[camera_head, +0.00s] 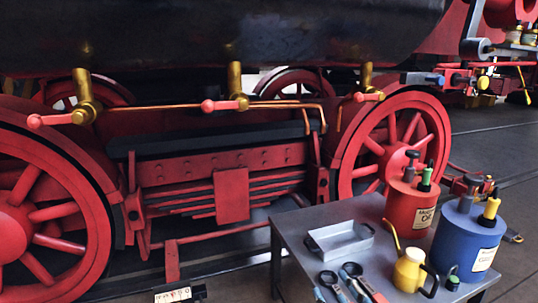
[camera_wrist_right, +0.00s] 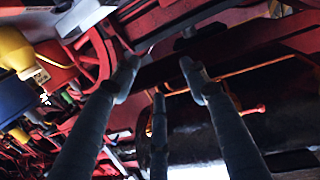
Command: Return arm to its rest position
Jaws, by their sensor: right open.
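My right gripper (camera_wrist_right: 160,78) shows in the right wrist view. Its dark fingers are spread apart with nothing between them, so it is open and empty. Behind the fingers are the red frame and dark boiler of the locomotive, turned over in this view. I cannot make out either gripper in the head view. My left gripper is in neither view. How far the right fingers are from the locomotive is hard to tell.
A grey table (camera_head: 300,235) at the lower right carries a metal tray (camera_head: 340,240), a red can (camera_head: 408,205), a blue can (camera_head: 462,245), a yellow oiler (camera_head: 408,272) and hand tools (camera_head: 355,283). The locomotive's red wheel (camera_head: 30,215) stands at left. Floor is clear at far right.

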